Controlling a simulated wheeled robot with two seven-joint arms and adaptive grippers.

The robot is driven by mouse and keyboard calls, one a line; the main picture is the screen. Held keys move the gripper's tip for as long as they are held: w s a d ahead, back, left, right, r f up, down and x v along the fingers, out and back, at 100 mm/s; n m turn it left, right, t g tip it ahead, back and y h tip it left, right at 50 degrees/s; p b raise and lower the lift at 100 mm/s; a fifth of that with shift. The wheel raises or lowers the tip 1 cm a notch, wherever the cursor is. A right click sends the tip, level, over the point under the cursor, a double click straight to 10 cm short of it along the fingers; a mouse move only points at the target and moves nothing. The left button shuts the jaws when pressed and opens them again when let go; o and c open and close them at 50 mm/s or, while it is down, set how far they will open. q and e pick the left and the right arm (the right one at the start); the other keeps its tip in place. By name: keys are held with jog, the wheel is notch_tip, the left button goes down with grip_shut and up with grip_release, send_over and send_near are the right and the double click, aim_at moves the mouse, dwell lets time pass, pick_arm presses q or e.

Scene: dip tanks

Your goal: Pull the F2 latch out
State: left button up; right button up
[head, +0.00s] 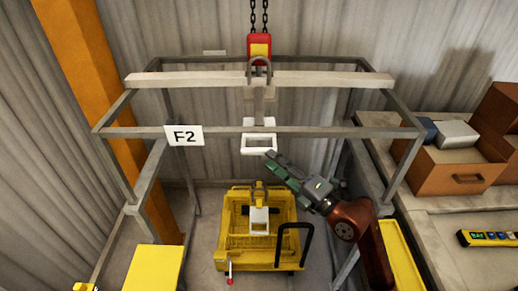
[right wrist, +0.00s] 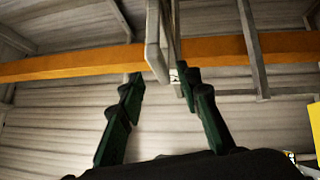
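The F2 sign (head: 184,136) hangs on the front rail of a grey metal frame. A white square loop (head: 258,143), which looks like the latch handle, hangs at the middle of that rail. My right gripper (head: 271,161) is just below and right of the loop in the head view, pointing up-left toward it. In the right wrist view, the green fingers of my right gripper (right wrist: 162,80) are spread apart. A pale bar (right wrist: 156,42), probably the loop seen edge-on, reaches between the fingertips; I cannot tell if they touch it. My left gripper is not in view.
A red and yellow hoist block (head: 259,48) hangs on chains above a pale beam (head: 200,79). A yellow cart (head: 232,243) with a black handle stands below. A bench with an orange box (head: 468,176) and a yellow pendant (head: 487,239) is at right. An orange post (head: 88,70) is at left.

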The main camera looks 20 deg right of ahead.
aim_at(259, 151)
jog(key=p+x, duration=0.1)
jog(key=x, duration=0.5)
jog(key=shift+w+a, duration=0.1)
jog(key=shift+a, duration=0.05)
grip_shut()
dwell(0.6)
